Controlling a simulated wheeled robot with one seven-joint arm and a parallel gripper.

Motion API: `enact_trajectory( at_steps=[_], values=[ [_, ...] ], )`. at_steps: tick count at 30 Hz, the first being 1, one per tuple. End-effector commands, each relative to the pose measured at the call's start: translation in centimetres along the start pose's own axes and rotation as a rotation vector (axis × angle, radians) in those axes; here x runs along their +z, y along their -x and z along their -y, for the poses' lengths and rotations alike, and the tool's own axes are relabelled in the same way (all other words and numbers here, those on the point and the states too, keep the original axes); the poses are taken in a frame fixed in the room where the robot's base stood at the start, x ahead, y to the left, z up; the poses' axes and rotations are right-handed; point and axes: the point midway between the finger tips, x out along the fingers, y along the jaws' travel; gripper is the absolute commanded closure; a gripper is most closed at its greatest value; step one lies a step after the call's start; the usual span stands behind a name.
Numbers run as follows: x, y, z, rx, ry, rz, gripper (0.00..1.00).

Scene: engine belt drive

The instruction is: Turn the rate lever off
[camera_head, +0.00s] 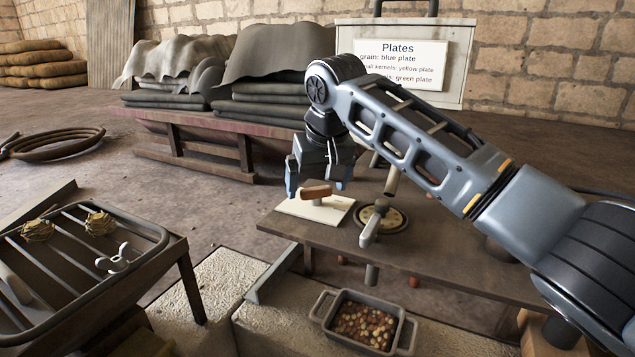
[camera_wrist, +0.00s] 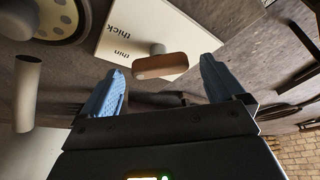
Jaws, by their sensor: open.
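A lever with a wooden handle (camera_head: 316,191) stands on a white plate (camera_head: 327,213) on the wooden table. In the wrist view the plate (camera_wrist: 108,44) reads "thick" and "thin". My gripper (camera_head: 318,179) is open just above this wooden handle, which also shows in the wrist view (camera_wrist: 160,66) between the blue fingertips (camera_wrist: 163,73); contact cannot be told. To the right, a grey lever (camera_head: 370,228) stands on a round brass dial (camera_head: 395,221). In the wrist view the dial (camera_wrist: 77,31) shows dots and is cut off. No label reading "rate" is legible.
A grey pan of mixed grain (camera_head: 363,332) stands below the table (camera_head: 450,257). A metal rack (camera_head: 55,262) is at left with a white wing nut (camera_head: 113,259). A board headed "Plates" (camera_head: 400,62) stands behind my arm. Open floor lies left of the table.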

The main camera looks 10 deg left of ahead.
Motion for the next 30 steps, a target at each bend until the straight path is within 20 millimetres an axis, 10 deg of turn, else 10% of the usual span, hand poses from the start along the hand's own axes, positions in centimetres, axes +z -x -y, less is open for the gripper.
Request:
enact_trajectory(
  at_steps=[9,30],
  values=[
    [0.02,-0.40,0.02,0.000,0.000,0.000,0.04],
    [0.01,-0.35,0.02,-0.001,0.002,0.000,0.60]
  ],
)
